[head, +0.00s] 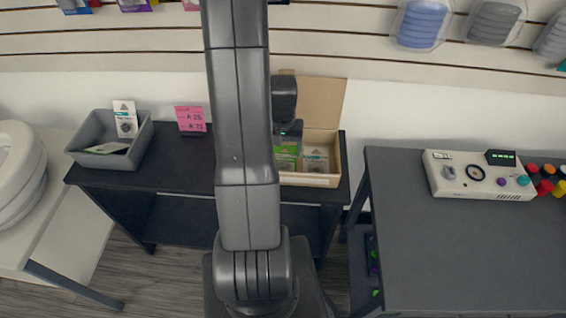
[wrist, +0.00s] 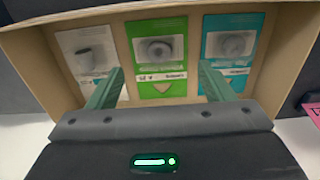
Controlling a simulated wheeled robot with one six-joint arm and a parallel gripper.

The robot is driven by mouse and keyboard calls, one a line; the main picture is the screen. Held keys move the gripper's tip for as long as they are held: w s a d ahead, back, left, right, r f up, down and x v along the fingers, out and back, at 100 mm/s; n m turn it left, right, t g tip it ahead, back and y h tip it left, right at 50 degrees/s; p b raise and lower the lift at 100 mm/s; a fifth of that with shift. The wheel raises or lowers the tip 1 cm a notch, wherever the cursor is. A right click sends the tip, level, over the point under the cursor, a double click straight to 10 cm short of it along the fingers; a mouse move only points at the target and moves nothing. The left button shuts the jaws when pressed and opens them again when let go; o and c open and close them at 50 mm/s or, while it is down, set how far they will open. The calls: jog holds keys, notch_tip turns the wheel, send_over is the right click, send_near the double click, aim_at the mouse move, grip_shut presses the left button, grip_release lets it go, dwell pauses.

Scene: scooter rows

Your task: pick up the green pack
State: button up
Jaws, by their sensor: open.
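The green pack (wrist: 158,58) stands in the middle of an open cardboard box in the wrist view, between a white pack (wrist: 83,52) at left and a teal pack (wrist: 232,45) at right. In the head view the green pack (head: 286,158) shows partly, behind my arm and gripper. My gripper (wrist: 158,88) is open and empty. Its two green fingers reach into the box on either side of the green pack's lower part; I cannot tell whether they touch anything. In the head view my gripper (head: 288,130) is over the box, partly hidden by my arm.
The cardboard box (head: 310,181) sits on a black table (head: 180,160). A grey bin (head: 142,143) with packs and a pink sign (head: 190,119) stand at left. A dark table (head: 460,240) with a control device (head: 478,175) is at right.

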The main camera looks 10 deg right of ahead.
aim_at(283, 159)
jog(key=shift+w+d+f+p, duration=0.1)
jog(key=shift+w+f+p, duration=0.1)
jog(key=shift+f, duration=1.1)
jog(key=shift+w+d+f+p, duration=0.1)
jog(key=shift+w+f+p, duration=0.05)
jog(key=shift+f, duration=1.1)
jog(key=c, duration=1.1)
jog(key=shift+r, duration=0.2)
notch_tip(283, 159, up, 10)
jog(key=shift+f, duration=0.15)
